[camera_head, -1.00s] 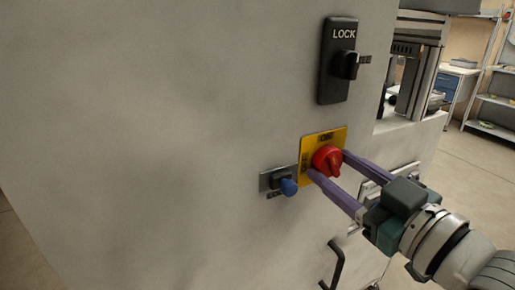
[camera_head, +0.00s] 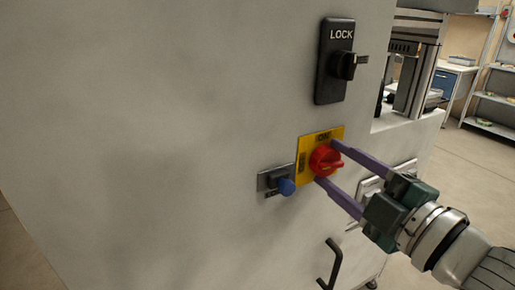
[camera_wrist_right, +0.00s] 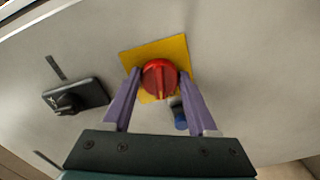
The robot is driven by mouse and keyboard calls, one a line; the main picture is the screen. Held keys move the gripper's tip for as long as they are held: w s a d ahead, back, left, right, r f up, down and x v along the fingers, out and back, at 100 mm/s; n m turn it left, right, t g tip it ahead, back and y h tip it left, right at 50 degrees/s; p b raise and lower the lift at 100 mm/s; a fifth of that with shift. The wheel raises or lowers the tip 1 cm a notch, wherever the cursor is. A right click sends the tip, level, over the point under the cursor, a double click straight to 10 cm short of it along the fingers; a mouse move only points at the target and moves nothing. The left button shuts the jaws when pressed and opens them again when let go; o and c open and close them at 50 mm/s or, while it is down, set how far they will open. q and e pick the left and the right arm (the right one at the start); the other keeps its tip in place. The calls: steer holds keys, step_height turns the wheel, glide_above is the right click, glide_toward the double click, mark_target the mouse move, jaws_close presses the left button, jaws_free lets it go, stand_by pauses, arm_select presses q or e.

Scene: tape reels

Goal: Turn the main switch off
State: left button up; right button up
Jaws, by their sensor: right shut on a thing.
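The main switch is a red rotary knob (camera_head: 325,160) on a yellow plate (camera_head: 305,172) on the grey cabinet front. In the head view its raised grip points to the right. My right gripper (camera_head: 327,163) is shut on the red knob, with one purple finger at its upper right and the other below it. The right wrist view shows the knob (camera_wrist_right: 159,78) between the two fingers, in front of the yellow plate (camera_wrist_right: 175,48). My left gripper is not in view.
A black LOCK switch (camera_head: 335,62) sits above the knob. A blue button (camera_head: 286,187) on a small grey plate is close at its lower left. A black handle (camera_head: 334,262) is below. Shelves (camera_head: 490,95) stand at the far right. The cabinet's left face is bare.

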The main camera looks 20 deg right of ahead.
steer(key=shift+n, duration=1)
steer(key=o, duration=1.4)
steer(key=s, duration=0.3)
steer(key=s+b, duration=0.1)
steer(key=s, duration=0.2)
steer(key=s+b, duration=0.1)
steer(key=s, duration=0.3)
steer(key=shift+d, duration=0.4)
